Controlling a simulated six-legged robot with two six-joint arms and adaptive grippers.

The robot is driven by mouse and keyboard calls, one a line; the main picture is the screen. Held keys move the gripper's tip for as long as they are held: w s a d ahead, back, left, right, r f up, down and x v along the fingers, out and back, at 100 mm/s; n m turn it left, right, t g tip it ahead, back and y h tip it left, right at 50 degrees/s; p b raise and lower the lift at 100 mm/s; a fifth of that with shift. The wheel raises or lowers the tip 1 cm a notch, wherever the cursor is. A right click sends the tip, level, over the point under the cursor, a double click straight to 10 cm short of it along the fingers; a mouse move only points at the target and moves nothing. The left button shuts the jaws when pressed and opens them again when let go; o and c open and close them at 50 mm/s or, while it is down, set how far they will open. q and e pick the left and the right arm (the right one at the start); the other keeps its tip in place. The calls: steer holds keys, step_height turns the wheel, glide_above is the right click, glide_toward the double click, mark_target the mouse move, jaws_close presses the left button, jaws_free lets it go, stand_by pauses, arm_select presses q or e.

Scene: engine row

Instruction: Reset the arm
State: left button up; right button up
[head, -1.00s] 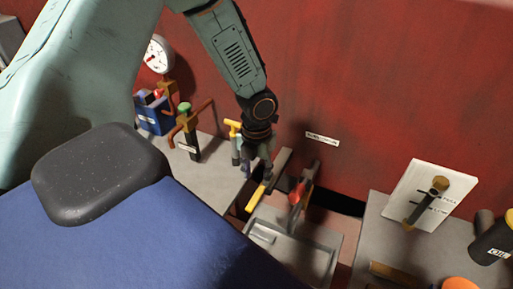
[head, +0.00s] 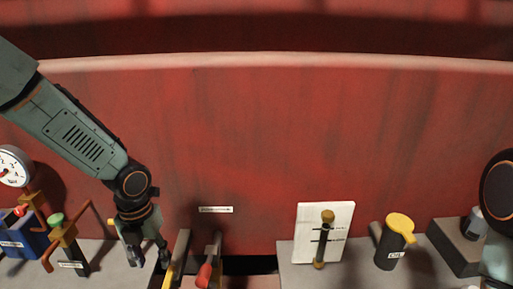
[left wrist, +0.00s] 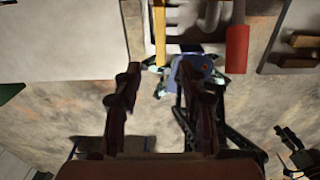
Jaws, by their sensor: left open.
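My left gripper (head: 147,256) hangs fingers down in the head view, at the end of the grey-green arm from the left. It is open, and I see nothing held in it. In the left wrist view its two dark fingers (left wrist: 155,78) are spread apart. A yellow-handled lever (head: 171,273) stands just right of the gripper, apart from it. Its yellow handle also shows in the left wrist view (left wrist: 160,32), beyond the fingertips. A red-handled lever (head: 204,275) is further right; its red grip shows in the left wrist view (left wrist: 238,42). My right gripper is not visible.
On the left stand a gauge (head: 13,166), a blue box (head: 28,244) and a green-topped valve (head: 62,235). A white card with a sight tube (head: 338,220), a yellow-lidded can (head: 391,246) and a dark block (head: 458,248) are right. A red wall (head: 300,130) closes the back.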

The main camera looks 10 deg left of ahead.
arm_select(q)
steer(key=s+d+f+n+h+b, duration=0.1)
steer(key=s+d+f+n+b, duration=0.2)
steer(key=f+n, duration=0.3)
steer(key=s+d+f+n+b, duration=0.4)
steer(key=f+n, duration=0.1)
steer(key=f, duration=0.3)
steer(key=s+d+f+n+h+b, duration=0.1)
steer(key=s+d+f+n+b, duration=0.2)
steer(key=f+n, duration=0.35)
steer(key=s+f+n+y+b, duration=0.2)
steer(key=s+f+n+b, duration=0.8)
steer(key=s+f+n, duration=0.3)
steer(key=shift+s+d+f+n, duration=0.3)
steer(key=shift+s+f+n, duration=0.1)
steer(key=shift+f+n, duration=1.15)
